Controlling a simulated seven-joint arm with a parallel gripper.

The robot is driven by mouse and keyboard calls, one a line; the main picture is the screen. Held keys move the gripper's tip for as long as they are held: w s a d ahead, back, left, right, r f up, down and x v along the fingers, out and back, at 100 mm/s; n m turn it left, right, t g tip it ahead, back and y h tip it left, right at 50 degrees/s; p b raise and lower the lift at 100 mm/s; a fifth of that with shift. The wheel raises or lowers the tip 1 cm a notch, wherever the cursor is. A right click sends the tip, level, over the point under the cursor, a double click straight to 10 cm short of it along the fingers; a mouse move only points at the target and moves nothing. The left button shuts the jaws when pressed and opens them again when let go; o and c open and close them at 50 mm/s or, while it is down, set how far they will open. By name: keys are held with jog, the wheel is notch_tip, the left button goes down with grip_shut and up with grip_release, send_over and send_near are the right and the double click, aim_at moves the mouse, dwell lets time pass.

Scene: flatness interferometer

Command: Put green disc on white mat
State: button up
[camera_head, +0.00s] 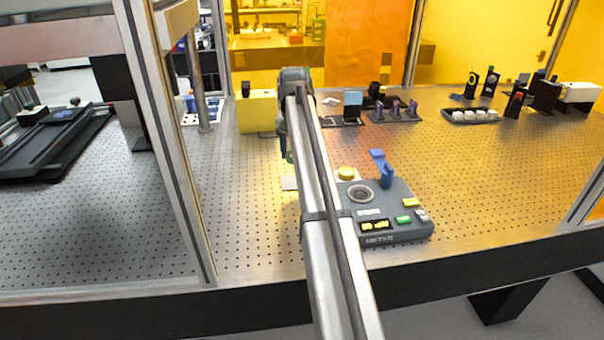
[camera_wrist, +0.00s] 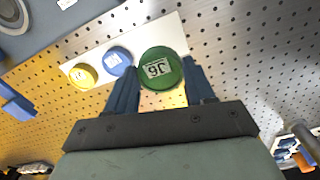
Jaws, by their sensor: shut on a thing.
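My gripper (camera_wrist: 160,82) is shut on the green disc (camera_wrist: 160,68), which bears a label with dark marks, in the wrist view. The disc is over the right part of the white mat (camera_wrist: 165,25). It looks larger than the other discs, so it seems held above the mat, though the gap is not clear. In the camera_head view my arm hides most of this; a corner of the white mat (camera_head: 289,183) and a bit of the green disc (camera_head: 289,157) show left of it.
A blue disc (camera_wrist: 118,60) and a yellow disc (camera_wrist: 82,75) lie on the mat, left of the green one. A grey instrument (camera_head: 400,212) with a blue lever (camera_head: 383,170) stands right of my arm.

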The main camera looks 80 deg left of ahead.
jog(key=shift+f, duration=3.8)
jog(key=shift+f, duration=0.1)
jog(key=o, duration=1.1)
jog(key=shift+c, duration=0.2)
notch_tip(320, 180, up, 12)
jog(key=shift+r, duration=0.15)
